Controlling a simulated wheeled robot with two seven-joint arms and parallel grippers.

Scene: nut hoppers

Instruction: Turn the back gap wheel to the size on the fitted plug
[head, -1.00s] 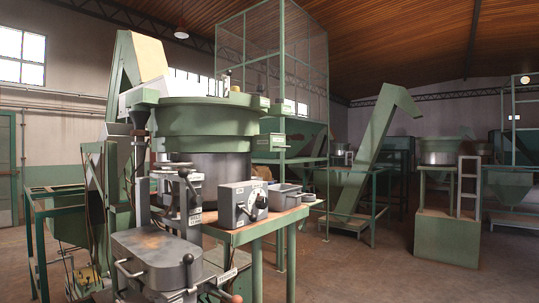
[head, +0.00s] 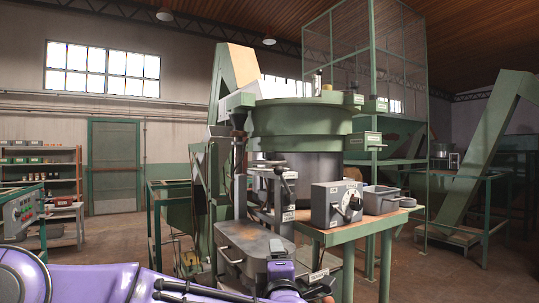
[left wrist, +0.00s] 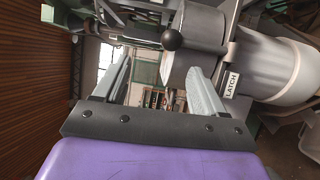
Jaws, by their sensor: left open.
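The green-rimmed hopper bowl machine (head: 300,122) stands at the centre of the head view. I cannot single out the back gap wheel or the fitted plug, and the small labels there are unreadable. My left arm comes in purple from the lower left, its gripper (head: 279,247) in front of the grey lidded housing (head: 240,238). In the left wrist view the gripper (left wrist: 160,70) has its two pale fingers wide apart with nothing held. Beyond them are a black ball knob (left wrist: 172,39) and a grey cylinder with a LATCH label (left wrist: 232,84). My right gripper is not in view.
A grey control box (head: 337,204) with a dial and a grey bin (head: 382,200) sit on the green-legged table right of the machine. A shelf rack (head: 40,170) and a green door (head: 114,165) are at the left. Open floor lies between door and machine.

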